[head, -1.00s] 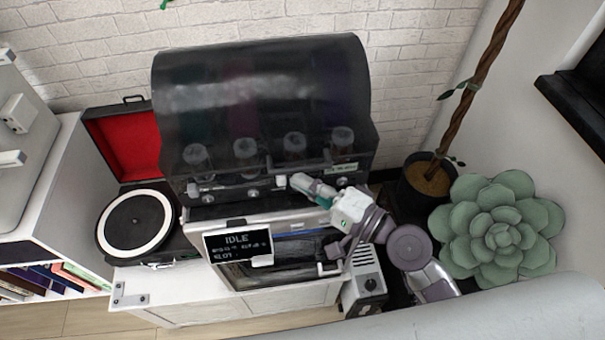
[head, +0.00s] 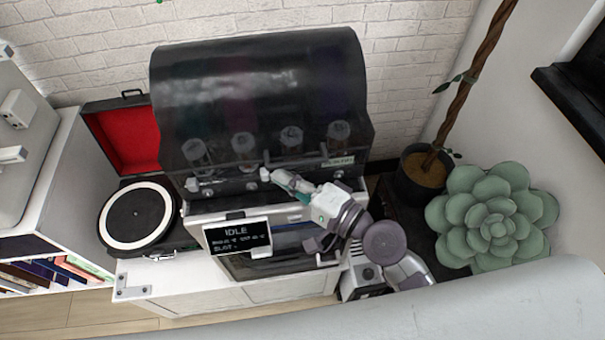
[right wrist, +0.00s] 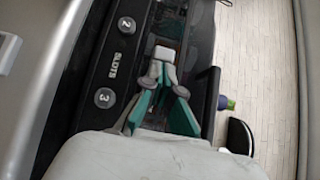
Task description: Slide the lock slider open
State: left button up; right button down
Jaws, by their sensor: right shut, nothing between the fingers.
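The lock slider looks to be the small white block (head: 265,174) on the dark front rail of the printer-like machine (head: 262,85). In the right wrist view the white block (right wrist: 162,54) sits just beyond my fingertips. My right gripper (head: 276,177) is shut and empty, its tip at the right side of the block, seemingly touching it. In the right wrist view the gripper (right wrist: 163,72) has teal-lined fingers meeting at the tip. Another white piece (head: 192,184) sits at the rail's left end. My left gripper is not in view.
A screen (head: 237,237) reading IDLE hangs on the machine's front. A record player (head: 138,215) stands at left. A potted plant (head: 425,172) and a large succulent (head: 492,218) stand at right. Numbered round buttons (right wrist: 104,98) line the panel beside my gripper.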

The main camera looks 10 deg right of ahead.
jog(key=shift+s, duration=0.1)
jog(key=shift+s+d, duration=0.15)
jog(key=shift+s, duration=0.05)
jog(key=v, duration=1.1)
jog(key=shift+d, duration=0.2)
